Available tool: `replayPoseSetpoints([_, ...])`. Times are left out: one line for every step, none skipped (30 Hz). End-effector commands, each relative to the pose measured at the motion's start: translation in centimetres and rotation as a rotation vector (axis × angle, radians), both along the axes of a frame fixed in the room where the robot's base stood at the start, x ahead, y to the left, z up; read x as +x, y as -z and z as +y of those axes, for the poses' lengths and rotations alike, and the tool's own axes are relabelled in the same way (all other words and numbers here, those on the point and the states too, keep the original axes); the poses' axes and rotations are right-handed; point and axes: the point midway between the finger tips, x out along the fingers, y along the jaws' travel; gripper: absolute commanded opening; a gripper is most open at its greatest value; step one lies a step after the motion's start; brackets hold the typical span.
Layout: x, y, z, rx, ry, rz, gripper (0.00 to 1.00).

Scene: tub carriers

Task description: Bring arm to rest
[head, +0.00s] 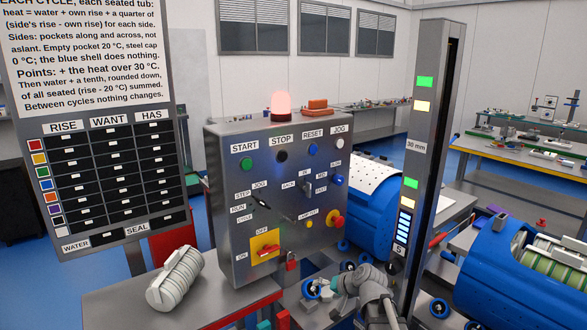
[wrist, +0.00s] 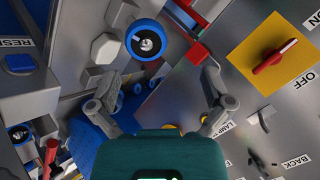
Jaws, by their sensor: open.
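My gripper (wrist: 158,100) shows in the wrist view with its two grey fingers spread apart and nothing held between them. Its teal body fills the bottom of that view. In the head view a grey part of my arm (head: 372,285) shows at the bottom, right of the steel control box (head: 225,200). The fingertips are too small to make out there. The box's yellow plate with a red switch (head: 264,246) also shows in the wrist view (wrist: 275,55), to the right of the fingers. I cannot tell whether my gripper touches anything.
Blue-rimmed wheels (head: 438,308) lie around my arm; one (wrist: 146,40) shows just beyond the fingers. A tall post with lights (head: 428,130) stands close on the right. Blue drums (head: 375,215) stand behind. A ribbed pale cylinder (head: 175,278) lies on the bench, left of the box.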

Motion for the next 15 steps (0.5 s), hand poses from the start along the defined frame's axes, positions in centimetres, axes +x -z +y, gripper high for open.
replayPoseSetpoints([-2.1,0.9,-0.1,-0.059,-0.034,0.041,1.00])
replayPoseSetpoints([-3.0,1.5,-0.3,-0.096,-0.052,0.066,1.00])
replayPoseSetpoints([-4.4,2.2,-0.6,-0.144,-0.077,0.102,1.00])
replayPoseSetpoints([-5.3,2.7,-0.9,-0.181,-0.094,0.129,1.00])
replayPoseSetpoints([-6.3,3.2,-1.2,-0.217,-0.110,0.156,1.00])
replayPoseSetpoints([-7.7,3.8,-1.7,-0.266,-0.130,0.194,1.00])
replayPoseSetpoints([-8.7,4.2,-2.1,-0.302,-0.144,0.223,1.00])
replayPoseSetpoints([-9.7,4.5,-2.5,-0.337,-0.157,0.252,1.00])
replayPoseSetpoints([-10.9,5.0,-3.1,-0.385,-0.171,0.290,1.00])
replayPoseSetpoints([-11.9,5.2,-3.5,-0.418,-0.182,0.318,1.00])
replayPoseSetpoints([-12.7,5.5,-4.0,-0.449,-0.190,0.345,1.00])
replayPoseSetpoints([-13.8,5.7,-4.6,-0.488,-0.198,0.379,1.00])
replayPoseSetpoints([-14.5,5.8,-5.0,-0.515,-0.204,0.403,1.00])
replayPoseSetpoints([-15.2,5.9,-5.4,-0.539,-0.209,0.424,1.00])
replayPoseSetpoints([-16.0,6.0,-5.8,-0.569,-0.213,0.451,1.00])
